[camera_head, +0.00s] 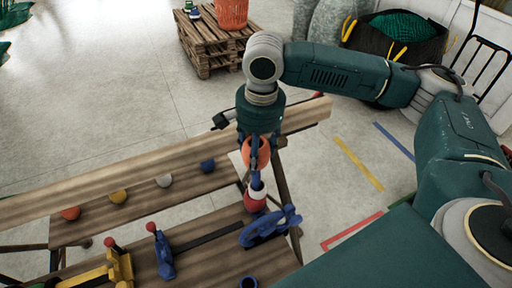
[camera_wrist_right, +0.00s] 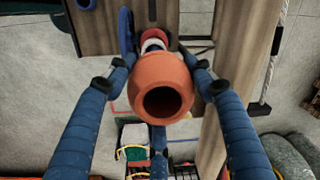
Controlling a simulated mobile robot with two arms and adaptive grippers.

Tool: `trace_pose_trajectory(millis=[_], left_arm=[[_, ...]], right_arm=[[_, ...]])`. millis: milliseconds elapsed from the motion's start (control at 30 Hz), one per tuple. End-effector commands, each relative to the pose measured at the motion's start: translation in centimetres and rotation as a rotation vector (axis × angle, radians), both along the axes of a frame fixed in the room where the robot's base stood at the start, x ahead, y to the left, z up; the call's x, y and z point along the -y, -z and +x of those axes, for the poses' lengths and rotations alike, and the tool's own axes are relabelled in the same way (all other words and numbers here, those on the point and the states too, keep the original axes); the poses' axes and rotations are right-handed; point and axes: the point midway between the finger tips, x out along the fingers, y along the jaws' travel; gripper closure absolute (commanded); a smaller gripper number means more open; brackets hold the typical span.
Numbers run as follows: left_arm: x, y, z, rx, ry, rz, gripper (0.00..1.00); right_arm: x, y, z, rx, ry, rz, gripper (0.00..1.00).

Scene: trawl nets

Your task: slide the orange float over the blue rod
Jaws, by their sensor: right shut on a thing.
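My right gripper (camera_head: 256,143) points down over the bench and is shut on the orange float (camera_head: 257,155). In the right wrist view, the float (camera_wrist_right: 150,70) sits between the two blue fingers, with its round hole facing the camera. Just below it in the head view is the blue rod (camera_head: 256,183), upright, with a red and white float (camera_head: 255,201) around it. The orange float looks above the rod tip; fingers partly hide the gap, so I cannot tell whether they touch. The red and white float (camera_wrist_right: 152,40) also shows in the right wrist view. My left gripper is not in view.
Blue clamp-like tools (camera_head: 270,228) (camera_head: 162,252) and a yellow one (camera_head: 118,266) are on the bench. Several coloured balls (camera_head: 118,197) line the lower plank behind. A pallet (camera_head: 205,45) with an orange basket (camera_head: 232,14) stands farther back on open floor.

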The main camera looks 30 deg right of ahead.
Motion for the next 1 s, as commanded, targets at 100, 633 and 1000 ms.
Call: trace_pose_trajectory(millis=[100,633,1000], left_arm=[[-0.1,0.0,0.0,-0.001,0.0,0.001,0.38],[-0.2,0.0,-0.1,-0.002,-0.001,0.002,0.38],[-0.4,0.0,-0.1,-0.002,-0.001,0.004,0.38]], right_arm=[[0.0,0.3,0.0,0.0,0.0,0.0,0.73],[0.0,0.4,0.0,0.0,0.0,0.0,0.25],[0.0,-1.2,0.0,0.003,0.0,0.0,0.25]])
